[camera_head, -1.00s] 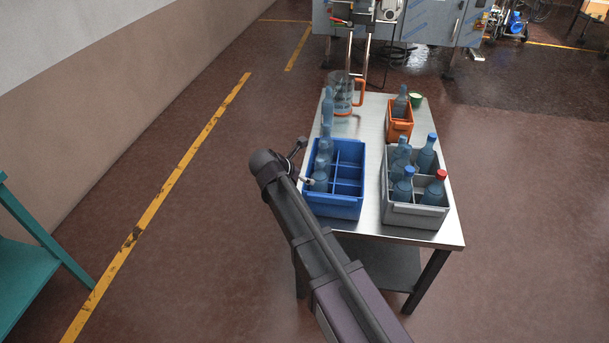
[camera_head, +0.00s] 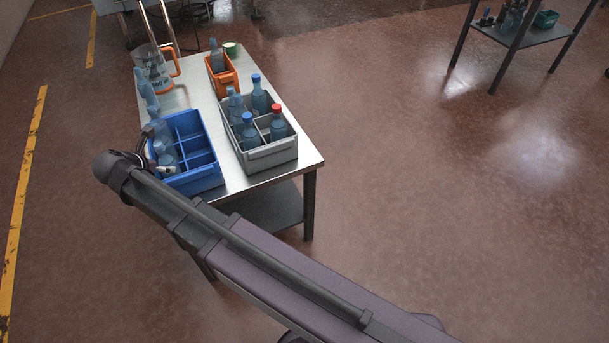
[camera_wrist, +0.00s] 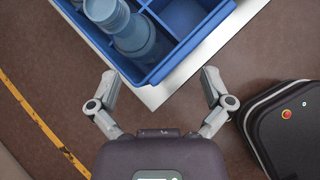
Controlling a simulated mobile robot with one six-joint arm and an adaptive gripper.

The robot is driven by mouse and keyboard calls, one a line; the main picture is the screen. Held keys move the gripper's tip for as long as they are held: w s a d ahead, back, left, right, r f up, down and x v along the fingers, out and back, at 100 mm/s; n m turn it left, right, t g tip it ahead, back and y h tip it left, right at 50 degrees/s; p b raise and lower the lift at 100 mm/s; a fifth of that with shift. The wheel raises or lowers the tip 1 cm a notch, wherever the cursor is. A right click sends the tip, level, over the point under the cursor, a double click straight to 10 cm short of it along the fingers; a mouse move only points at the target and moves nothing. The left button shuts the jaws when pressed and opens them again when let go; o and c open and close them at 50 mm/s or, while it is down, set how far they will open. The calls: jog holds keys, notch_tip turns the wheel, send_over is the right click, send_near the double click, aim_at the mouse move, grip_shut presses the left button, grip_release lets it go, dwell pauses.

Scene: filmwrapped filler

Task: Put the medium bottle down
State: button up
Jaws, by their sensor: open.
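The blue crate (camera_head: 207,178) stands at the table's left front, divided into compartments. Blue bottles (camera_head: 165,153) stand in its left row; other compartments are empty. In the wrist view, two bottles (camera_wrist: 138,38) show inside the crate (camera_wrist: 165,62), seen from above. I cannot tell which bottle is the medium one. My gripper (camera_wrist: 160,86) is open with nothing between its fingers, at the crate's near corner. In the head view, my arm mostly hides the gripper beside the crate's left side. Another blue bottle (camera_head: 148,92) stands just beyond the crate.
A grey crate (camera_head: 270,155) with several bottles, one red-capped, stands right of the blue crate. An orange crate (camera_head: 222,84) with a bottle and a clear jug (camera_head: 152,68) stand farther back on the metal table (camera_head: 308,158). Another table (camera_head: 530,38) stands far right. Floor between is clear.

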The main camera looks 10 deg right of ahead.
jog(key=d+f+m+g, duration=0.2)
jog(key=d+m, duration=0.5)
jog(key=d, duration=0.5)
jog(key=d+f+m+g, duration=0.1)
jog(key=d+m+g, duration=0.1)
jog(key=d+m, duration=0.65)
jog(key=s+d+m+g+y, duration=0.1)
jog(key=s+d+m, duration=0.2)
jog(key=d, duration=0.4)
jog(key=s+d+f+m+g+y, duration=0.1)
jog(key=s+d+m, duration=0.2)
jog(key=d+m, duration=0.3)
jog(key=s+d+f+m+g+y, duration=0.1)
jog(key=s+d+m, duration=0.3)
jog(key=d, duration=0.5)
jog(key=shift+d+m+g, duration=0.35)
jog(key=shift+m+g, duration=0.05)
jog(key=shift+m, duration=0.35)
